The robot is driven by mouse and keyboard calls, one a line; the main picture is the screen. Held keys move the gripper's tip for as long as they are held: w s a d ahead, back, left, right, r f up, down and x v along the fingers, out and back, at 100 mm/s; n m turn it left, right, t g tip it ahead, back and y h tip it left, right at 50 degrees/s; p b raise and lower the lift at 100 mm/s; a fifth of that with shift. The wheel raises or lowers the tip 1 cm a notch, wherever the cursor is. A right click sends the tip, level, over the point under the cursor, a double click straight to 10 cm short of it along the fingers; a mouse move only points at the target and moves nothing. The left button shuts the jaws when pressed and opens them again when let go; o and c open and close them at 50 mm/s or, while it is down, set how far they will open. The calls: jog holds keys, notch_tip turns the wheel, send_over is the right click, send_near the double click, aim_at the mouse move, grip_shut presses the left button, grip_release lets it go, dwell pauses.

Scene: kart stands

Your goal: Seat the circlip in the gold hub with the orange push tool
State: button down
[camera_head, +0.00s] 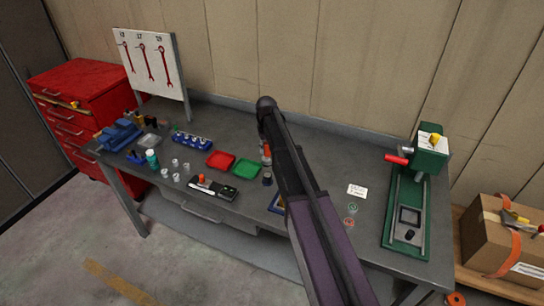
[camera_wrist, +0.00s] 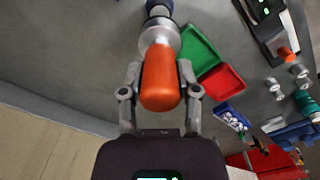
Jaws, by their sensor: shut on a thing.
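My gripper (camera_wrist: 160,76) is shut on the orange push tool (camera_wrist: 161,82), with a finger on each side of its rounded orange handle. Beyond the handle the tool has a wide silver part (camera_wrist: 160,34), and a dark blue-grey piece (camera_wrist: 159,8) shows past that at the top edge. I cannot tell whether they touch. In the head view a bit of the orange tool (camera_head: 267,150) shows beside my arm, above a small dark piece (camera_head: 267,179) on the bench. I cannot make out the gold hub or the circlip; my arm and the tool hide that area.
A green tray (camera_head: 245,168) and a red tray (camera_head: 220,159) lie left of my arm on the grey workbench (camera_head: 320,160). A black device (camera_head: 213,190), small silver cups and a blue rack (camera_head: 192,140) are farther left. A green press (camera_head: 408,210) stands right.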

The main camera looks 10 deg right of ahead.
aim_at(266, 156)
jog(key=shift+w+f+b, duration=0.1)
jog(key=shift+f+b, duration=2)
jog(key=shift+f, duration=0.1)
jog(key=shift+a+r, duration=0.1)
